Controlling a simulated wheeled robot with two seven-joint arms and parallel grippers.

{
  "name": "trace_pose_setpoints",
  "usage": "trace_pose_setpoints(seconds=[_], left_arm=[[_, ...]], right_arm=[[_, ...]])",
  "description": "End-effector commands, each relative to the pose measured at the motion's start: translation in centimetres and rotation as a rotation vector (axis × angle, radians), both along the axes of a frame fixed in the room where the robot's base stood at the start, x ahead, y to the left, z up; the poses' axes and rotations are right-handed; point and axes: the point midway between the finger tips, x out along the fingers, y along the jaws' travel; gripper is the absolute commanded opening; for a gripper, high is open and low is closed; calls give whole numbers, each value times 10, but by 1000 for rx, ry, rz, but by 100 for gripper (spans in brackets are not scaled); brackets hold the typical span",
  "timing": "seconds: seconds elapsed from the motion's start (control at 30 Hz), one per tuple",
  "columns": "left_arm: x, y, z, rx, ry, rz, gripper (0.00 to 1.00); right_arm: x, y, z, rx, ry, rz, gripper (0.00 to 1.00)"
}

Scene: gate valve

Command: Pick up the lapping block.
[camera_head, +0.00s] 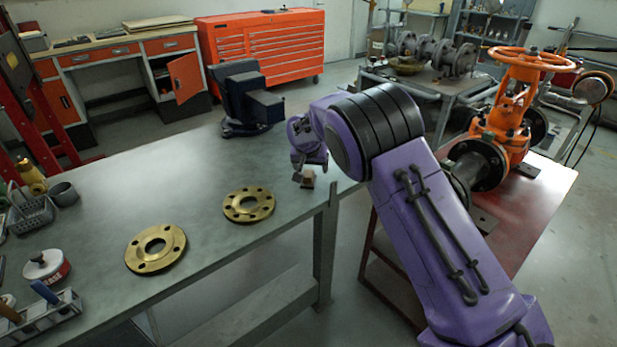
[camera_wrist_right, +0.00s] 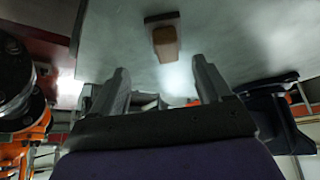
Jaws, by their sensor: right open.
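The lapping block (camera_head: 307,179) is a small brown block near the right edge of the grey workbench. In the right wrist view the block (camera_wrist_right: 165,44) appears tan, with a dark flat part (camera_wrist_right: 161,17) at one end. My right gripper (camera_head: 299,174) is close to the block at the bench's right edge. In the right wrist view its two fingers (camera_wrist_right: 161,80) are spread apart with nothing between them, and the block lies beyond the tips, roughly in line with the gap. In the head view the wrist partly hides the fingers. My left gripper is not in view.
The workbench (camera_head: 204,192) carries two brass flanges (camera_head: 156,248) (camera_head: 248,205) and a dark vise (camera_head: 243,98) behind my right gripper. A rack and a white container (camera_head: 46,267) stand at the left. The orange gate valve (camera_head: 508,110) stands on a red table to the right.

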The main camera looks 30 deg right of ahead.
Motion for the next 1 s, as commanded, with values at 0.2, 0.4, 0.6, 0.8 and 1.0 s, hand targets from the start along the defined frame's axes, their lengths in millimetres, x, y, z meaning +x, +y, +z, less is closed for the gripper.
trace_pose_setpoints(seconds=[0.2, 0.4, 0.6, 0.8, 1.0], left_arm=[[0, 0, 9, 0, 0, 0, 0], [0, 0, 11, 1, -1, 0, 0], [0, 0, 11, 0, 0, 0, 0], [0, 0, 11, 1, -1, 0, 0], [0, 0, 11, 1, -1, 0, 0]], right_arm=[[14, -4, -28, 1, 2, 2, 78], [24, -13, -51, 1, -2, -1, 78], [24, -14, -52, 1, -2, -1, 78], [23, -14, -52, 0, -1, -2, 16], [23, -14, -51, -1, -2, -2, 0]])
